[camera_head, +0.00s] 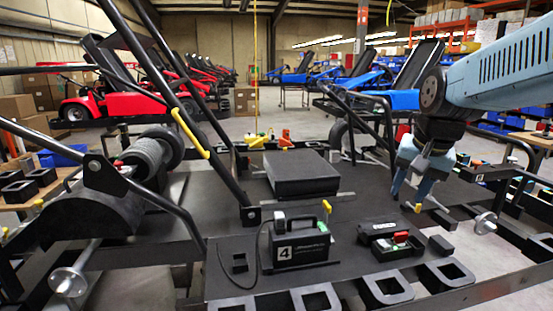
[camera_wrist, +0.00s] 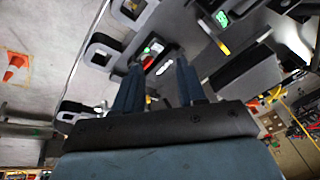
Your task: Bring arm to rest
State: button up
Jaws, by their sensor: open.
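My gripper (camera_head: 408,190) hangs from my blue-grey arm at the right of the head view, above the black kart-stand platform (camera_head: 225,210). Its two fingers are apart with nothing between them. In the wrist view, the gripper (camera_wrist: 160,80) shows its two blue fingers spread, pointing toward the platform. Below and left of it in the head view is a black box with a red-and-white part (camera_head: 390,240) on the platform. That red part also shows in the wrist view (camera_wrist: 149,62), seen between the fingers.
A black case marked 4 (camera_head: 298,243) with a handle and cable stands on the platform. A flat black block (camera_head: 302,172) lies behind it. Black bars (camera_head: 175,105) rise at the left. Red karts (camera_head: 95,100) and blue karts (camera_head: 400,85) stand farther back. An orange cone (camera_wrist: 15,65) is on the floor.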

jog(key=s+a+n+t, duration=0.2)
jog(key=s+a+n, duration=0.2)
jog(key=s, duration=0.5)
jog(key=shift+s+f+n, duration=0.15)
jog(key=shift+s+n, duration=0.05)
jog(key=shift+n, duration=0.6)
